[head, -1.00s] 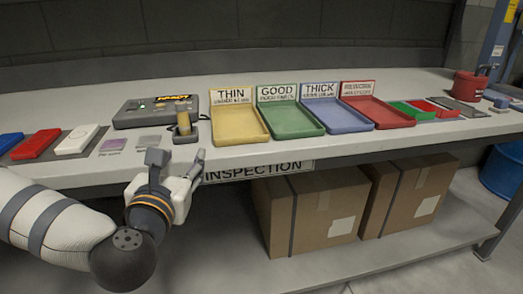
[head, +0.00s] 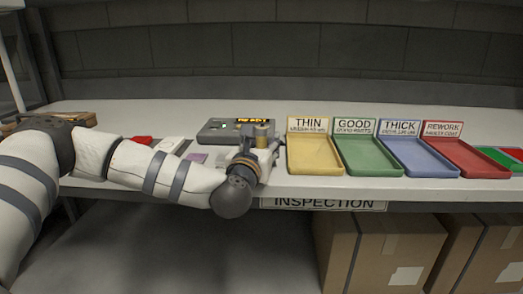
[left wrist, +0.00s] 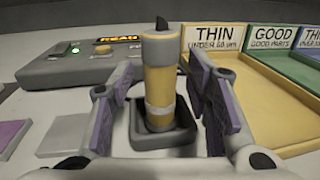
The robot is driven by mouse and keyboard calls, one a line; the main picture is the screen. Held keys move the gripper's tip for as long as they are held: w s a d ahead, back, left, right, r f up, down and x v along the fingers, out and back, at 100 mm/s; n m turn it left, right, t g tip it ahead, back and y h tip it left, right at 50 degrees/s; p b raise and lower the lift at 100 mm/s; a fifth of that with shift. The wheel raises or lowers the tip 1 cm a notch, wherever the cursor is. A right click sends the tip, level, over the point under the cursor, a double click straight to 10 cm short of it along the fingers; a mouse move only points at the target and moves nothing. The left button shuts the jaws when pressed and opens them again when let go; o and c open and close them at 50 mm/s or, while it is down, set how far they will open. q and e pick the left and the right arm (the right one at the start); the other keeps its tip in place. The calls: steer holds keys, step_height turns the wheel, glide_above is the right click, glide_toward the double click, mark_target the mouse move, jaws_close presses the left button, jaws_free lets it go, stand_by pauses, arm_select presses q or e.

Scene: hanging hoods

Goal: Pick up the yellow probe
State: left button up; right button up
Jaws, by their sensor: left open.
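The yellow probe (left wrist: 160,85) stands upright in a dark square holder (left wrist: 176,138) in the left wrist view. It has a grey cap and a light band low on its body. In the head view the probe (head: 262,135) shows just beyond my left gripper (head: 258,155). My left gripper (left wrist: 162,105) is open, one finger on each side of the probe, with visible gaps. How deep the probe lies between the fingers is hard to tell. My right gripper is not in view.
A grey gauge box (head: 222,131) with a green light stands behind the probe. A yellow THIN tray (head: 312,160) is close on the right, followed by green (head: 368,160), blue (head: 415,160) and red (head: 462,162) trays. Flat sample plates lie to the left.

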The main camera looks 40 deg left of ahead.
arm_select(q)
jaws_close()
